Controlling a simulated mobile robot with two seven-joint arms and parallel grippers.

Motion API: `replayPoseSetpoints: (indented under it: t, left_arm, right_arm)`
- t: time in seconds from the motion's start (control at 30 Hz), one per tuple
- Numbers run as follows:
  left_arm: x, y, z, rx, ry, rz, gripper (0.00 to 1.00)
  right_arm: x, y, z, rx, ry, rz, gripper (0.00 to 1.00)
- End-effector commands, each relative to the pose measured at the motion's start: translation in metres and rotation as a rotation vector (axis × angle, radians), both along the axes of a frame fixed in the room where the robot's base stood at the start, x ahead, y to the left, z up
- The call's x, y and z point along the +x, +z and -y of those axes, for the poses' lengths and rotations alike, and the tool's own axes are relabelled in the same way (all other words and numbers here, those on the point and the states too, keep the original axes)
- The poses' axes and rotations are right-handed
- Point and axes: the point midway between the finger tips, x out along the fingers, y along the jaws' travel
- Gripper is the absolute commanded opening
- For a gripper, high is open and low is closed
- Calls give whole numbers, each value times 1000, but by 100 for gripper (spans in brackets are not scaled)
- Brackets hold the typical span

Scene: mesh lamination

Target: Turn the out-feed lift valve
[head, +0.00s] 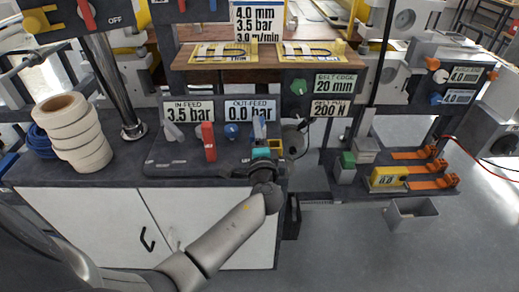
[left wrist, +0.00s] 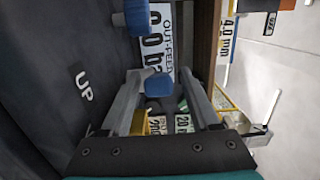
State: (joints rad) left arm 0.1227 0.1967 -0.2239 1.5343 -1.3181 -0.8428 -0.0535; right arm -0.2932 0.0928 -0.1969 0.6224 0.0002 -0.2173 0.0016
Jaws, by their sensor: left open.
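The out-feed lift valve appears to be the blue-tipped lever (head: 259,129) under the OUT-FEED display (head: 250,110), which reads 0.0 bar. In the left wrist view its blue end (left wrist: 158,84) is between my finger tips, with the OUT-FEED display (left wrist: 160,45) just beyond. My left gripper (head: 264,149) is open over the right end of the dark console. Its fingers (left wrist: 158,92) stand on both sides of the blue end; I cannot tell whether they touch it. The lever's lower part is partly hidden by my gripper. My right gripper is not seen.
A red lever (head: 208,141) and a grey lever (head: 172,132) stand under the IN FEED display (head: 174,111). A blue knob (head: 231,131) is just left of the out-feed lever. White rolls (head: 73,132) stand at left. A wooden shelf (head: 265,60) overhangs behind.

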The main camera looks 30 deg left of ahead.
Motion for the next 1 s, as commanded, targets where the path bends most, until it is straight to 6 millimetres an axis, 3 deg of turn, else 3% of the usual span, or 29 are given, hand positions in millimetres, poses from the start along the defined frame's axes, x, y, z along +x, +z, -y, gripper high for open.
replayPoseSetpoints:
  t: [0.6,0.8,1.0]
  left_arm:
    - [-100,-1,72,-3,0,-3,62]
    - [-115,-1,84,-3,0,-2,62]
    - [-117,0,86,-1,0,0,62]
  right_arm:
    - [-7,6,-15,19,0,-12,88]
    - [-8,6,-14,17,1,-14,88]
    - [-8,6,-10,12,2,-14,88]
